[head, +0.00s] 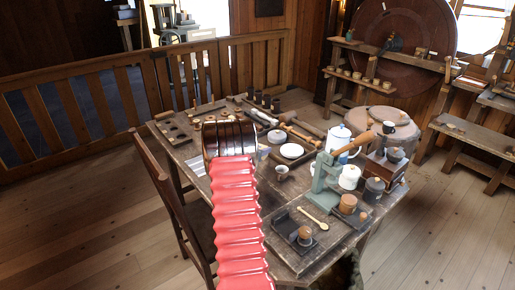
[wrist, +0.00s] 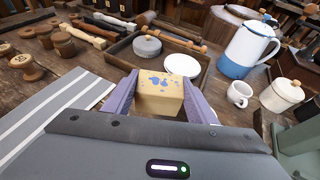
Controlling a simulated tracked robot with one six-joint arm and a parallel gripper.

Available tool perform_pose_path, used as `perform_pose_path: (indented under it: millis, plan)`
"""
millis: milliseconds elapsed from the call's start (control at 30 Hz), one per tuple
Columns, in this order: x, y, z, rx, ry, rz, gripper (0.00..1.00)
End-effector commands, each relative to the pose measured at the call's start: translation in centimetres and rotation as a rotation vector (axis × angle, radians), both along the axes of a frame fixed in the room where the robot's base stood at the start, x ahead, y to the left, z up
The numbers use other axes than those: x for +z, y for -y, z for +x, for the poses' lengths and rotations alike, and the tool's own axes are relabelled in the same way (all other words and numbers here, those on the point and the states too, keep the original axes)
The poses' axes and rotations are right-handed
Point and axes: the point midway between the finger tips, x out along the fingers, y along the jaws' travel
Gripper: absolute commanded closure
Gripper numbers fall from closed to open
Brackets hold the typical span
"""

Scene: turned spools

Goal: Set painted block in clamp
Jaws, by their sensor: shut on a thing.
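The painted block (wrist: 160,95) is a pale wooden block with blue paint spots on its top. In the wrist view it sits between the two purple fingers of my gripper (wrist: 160,100), which is shut on it. In the head view my red arm reaches over the table, and I cannot make out the block or the fingers there. A green stand with a wooden lever (head: 326,180), which looks like the clamp, stands at the table's right side. Its green body also shows at the right edge of the wrist view (wrist: 300,140). My gripper is left of it.
The table (head: 285,243) is crowded. A tray with a white dish (wrist: 182,65) lies beyond the block. Wooden spools (wrist: 27,67) stand at left.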

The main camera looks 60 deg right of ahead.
Motion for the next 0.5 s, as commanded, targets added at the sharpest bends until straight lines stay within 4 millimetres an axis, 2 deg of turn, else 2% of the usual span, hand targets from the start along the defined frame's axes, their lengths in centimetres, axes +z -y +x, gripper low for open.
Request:
perform_pose_path:
  millis: [200,367,500]
  plan:
    - [0.0,1.2,-1.9,-0.028,0.002,0.0,0.73]
    - [0.0,1.4,-2.5,-0.035,0.002,0.0,0.73]
    - [-1.0,1.4,-2.7,-0.038,0.0,0.002,0.73]
